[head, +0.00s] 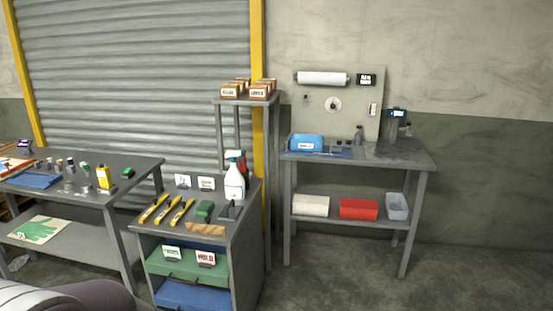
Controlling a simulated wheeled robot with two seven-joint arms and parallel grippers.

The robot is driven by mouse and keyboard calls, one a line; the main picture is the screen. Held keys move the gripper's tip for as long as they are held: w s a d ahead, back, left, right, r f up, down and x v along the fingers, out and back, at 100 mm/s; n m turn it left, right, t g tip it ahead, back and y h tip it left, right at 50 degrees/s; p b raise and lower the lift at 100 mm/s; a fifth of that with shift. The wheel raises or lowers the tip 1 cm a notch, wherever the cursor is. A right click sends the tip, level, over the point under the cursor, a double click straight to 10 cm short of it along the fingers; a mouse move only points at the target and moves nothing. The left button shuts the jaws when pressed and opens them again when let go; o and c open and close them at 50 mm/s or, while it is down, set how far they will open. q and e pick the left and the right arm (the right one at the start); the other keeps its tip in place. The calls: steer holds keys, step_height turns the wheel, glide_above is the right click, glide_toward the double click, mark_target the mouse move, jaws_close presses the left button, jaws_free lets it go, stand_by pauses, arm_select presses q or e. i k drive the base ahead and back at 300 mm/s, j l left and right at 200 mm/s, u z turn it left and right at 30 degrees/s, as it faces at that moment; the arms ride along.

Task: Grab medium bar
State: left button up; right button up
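No label for a medium bar is readable, and I cannot tell which thing it is. Three long yellow-and-black tools (181,211) lie side by side on the top of a grey cart (243,218). A green block (204,209) and a dark flat tool (228,210) lie to their right. A white spray bottle (234,181) stands behind these, with a second red-topped one partly hidden behind it. Neither of my grippers is in view.
A workbench (400,155) at right bears a blue pack (306,142); its lower shelf holds a red box (358,209). A left table (130,163) carries small bottles. A tall stand (245,100) with brown boxes stands between. Floor (340,285) at front right is clear.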

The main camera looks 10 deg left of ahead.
mark_target(172, 205)
steer(key=i+j+u, duration=0.1)
steer(key=i+u, duration=0.75)
steer(key=i+l+u, duration=0.15)
steer(key=i+u, duration=0.3)
steer(key=i+j, duration=0.4)
steer(key=i, duration=0.2)
steer(key=i+j+z, duration=0.1)
steer(key=i+j, duration=0.25)
steer(key=i, duration=0.25)
steer(key=i+j+z, duration=0.15)
steer(key=z, duration=0.3)
steer(key=i+j+z, duration=0.25)
steer(key=z, duration=0.25)
steer(key=i+j+z, duration=0.2)
steer(key=j+z, duration=0.25)
steer(key=i+j+z, duration=0.1)
steer(key=j+z, duration=0.15)
steer(key=z, duration=0.2)
